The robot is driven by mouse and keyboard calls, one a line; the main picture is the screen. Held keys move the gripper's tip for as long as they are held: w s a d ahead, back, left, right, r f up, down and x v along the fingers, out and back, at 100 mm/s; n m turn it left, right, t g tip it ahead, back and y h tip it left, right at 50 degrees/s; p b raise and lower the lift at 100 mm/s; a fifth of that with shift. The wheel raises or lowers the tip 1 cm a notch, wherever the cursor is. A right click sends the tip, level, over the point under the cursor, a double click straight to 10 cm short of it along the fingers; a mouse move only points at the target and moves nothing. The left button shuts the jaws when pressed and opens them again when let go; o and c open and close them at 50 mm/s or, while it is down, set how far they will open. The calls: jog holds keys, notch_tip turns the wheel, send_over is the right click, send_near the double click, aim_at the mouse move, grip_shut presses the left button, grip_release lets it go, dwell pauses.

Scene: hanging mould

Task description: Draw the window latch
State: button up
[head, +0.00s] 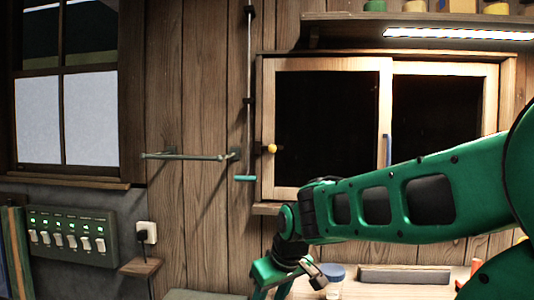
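A tall thin metal rod (249,60) runs down the plank wall left of the cabinet-like window and ends in a teal grip (245,178); it may be the latch, but I cannot be sure. The wooden-framed window (325,65) has two dark panes, a yellow knob (271,148) on its left edge and a blue upright handle (387,150) between the panes. My gripper (285,288) hangs low at the bottom centre, below and right of the teal grip and apart from it. Its fingertips are partly cut off by the frame edge.
A metal rail (188,156) sticks out left of the rod. A switch panel (66,236), a plug (147,232) and a small wooden shelf (141,266) are lower left. A blue-lidded jar (333,272) stands beside my gripper. A lit shelf (350,28) is above.

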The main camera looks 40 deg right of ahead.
jog(key=w+d+r+n+t, duration=0.3)
jog(key=w+d+r, duration=0.2)
jog(key=w+r, duration=0.25)
jog(key=n+t+h, duration=0.4)
jog(key=n+t, duration=0.3)
jog(key=t, duration=0.3)
send_near(274, 149)
jog(key=x, duration=1.1)
jog(key=shift+w+d, duration=0.1)
jog(key=shift+w, duration=0.25)
jog(key=shift+c, duration=0.3)
